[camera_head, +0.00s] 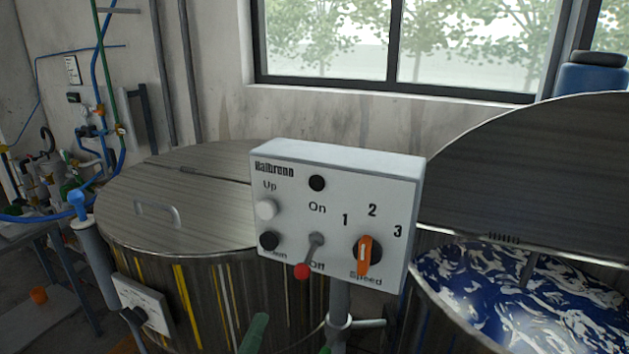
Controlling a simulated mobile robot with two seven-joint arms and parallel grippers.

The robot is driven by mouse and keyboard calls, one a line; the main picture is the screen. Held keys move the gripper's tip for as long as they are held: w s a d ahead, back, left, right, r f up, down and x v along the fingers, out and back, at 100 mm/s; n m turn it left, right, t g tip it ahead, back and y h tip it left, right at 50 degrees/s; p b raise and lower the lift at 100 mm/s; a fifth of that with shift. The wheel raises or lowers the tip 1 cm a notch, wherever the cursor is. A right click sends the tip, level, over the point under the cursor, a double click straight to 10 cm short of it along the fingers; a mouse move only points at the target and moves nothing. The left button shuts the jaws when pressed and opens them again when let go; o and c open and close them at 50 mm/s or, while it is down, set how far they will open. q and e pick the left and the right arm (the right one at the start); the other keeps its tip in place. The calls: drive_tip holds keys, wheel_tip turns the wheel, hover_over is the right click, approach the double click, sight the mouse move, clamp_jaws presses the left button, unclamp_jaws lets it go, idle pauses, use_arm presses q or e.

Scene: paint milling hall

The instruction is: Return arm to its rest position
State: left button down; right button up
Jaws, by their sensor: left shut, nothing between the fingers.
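My left gripper seems to be the dull green tip (254,333) at the bottom edge, below the control box; only a small part shows. It looks shut and empty, and apart from the box. The white control box (336,165) stands on a grey post in the middle. Its red-tipped toggle lever (303,271) points down towards Off. Its orange speed knob (365,255) sits below the numbers, pointing up.
A closed metal vat (190,185) with paint streaks stands behind the box at left. At right, a vat with its lid (530,175) raised holds blue and white paint (500,300). Pipes and a side table (40,240) are at far left.

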use_arm(q)
drive_tip(key=s+a+f+m+g+y, duration=0.1)
drive_tip(key=s+f+g, duration=0.3)
drive_tip(key=f, duration=0.6)
drive_tip(key=s+a+f+m+g+y, duration=0.1)
drive_tip(key=s+a+f+m+g, duration=0.1)
drive_tip(key=s+f+m+g, duration=0.2)
drive_tip(key=s+a+f+m+g+y, duration=0.1)
drive_tip(key=s+f+g, duration=0.4)
drive_tip(key=f, duration=1.2)
drive_tip(key=s+m, duration=0.1)
drive_tip(key=s, duration=0.3)
drive_tip(key=shift+a+m+y, duration=0.3)
drive_tip(key=shift+a+y, duration=0.1)
drive_tip(key=shift+d+r, duration=0.1)
